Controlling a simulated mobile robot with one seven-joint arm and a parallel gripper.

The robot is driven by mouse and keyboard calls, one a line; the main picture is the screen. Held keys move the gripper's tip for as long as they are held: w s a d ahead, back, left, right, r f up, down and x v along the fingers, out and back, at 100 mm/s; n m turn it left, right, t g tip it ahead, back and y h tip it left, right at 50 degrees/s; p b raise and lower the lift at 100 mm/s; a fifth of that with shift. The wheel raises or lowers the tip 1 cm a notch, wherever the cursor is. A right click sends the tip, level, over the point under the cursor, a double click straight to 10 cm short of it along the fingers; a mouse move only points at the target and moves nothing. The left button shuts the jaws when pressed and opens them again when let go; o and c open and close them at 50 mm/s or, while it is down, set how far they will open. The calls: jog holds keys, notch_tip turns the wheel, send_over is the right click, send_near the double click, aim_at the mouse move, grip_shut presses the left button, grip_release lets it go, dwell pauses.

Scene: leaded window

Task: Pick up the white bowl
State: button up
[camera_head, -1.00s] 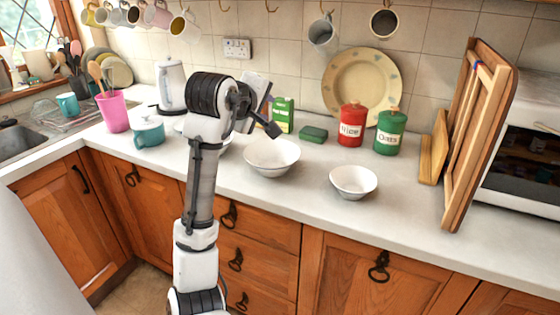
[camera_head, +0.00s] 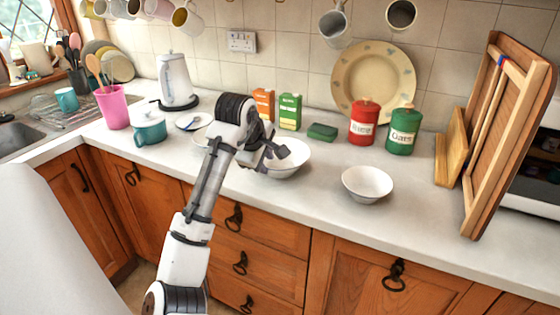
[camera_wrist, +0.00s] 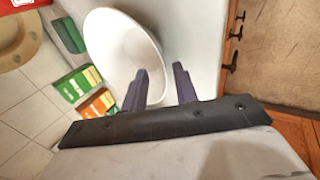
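A larger white bowl (camera_head: 292,160) stands upright on the worktop in the middle of the head view, partly covered by my gripper (camera_head: 274,154) at its near left side. In the wrist view the white bowl (camera_wrist: 118,45) lies just beyond the fingertips. My gripper (camera_wrist: 160,70) is open there, one finger overlapping the bowl and the other over bare worktop, with the rim in the gap between them. I cannot tell whether they touch. A smaller white bowl (camera_head: 367,183) stands apart to the right. Another white dish (camera_head: 200,138) is partly hidden behind my arm.
Green and orange cartons (camera_head: 289,111), a green sponge (camera_head: 322,131) and red and green canisters (camera_head: 363,124) stand behind the bowls. A kettle (camera_head: 176,80) and teal pot (camera_head: 149,128) are left. Wooden boards (camera_head: 500,130) lean at right. Mugs hang above.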

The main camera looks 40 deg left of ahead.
aim_at(272, 169)
jog(key=shift+d+p+x, duration=0.15)
jog(key=shift+p+x, duration=0.3)
jog(key=shift+x, duration=0.95)
jog(key=shift+d+p+x, duration=0.1)
jog(key=shift+p+x, duration=0.3)
jog(key=shift+x, duration=0.95)
grip_shut()
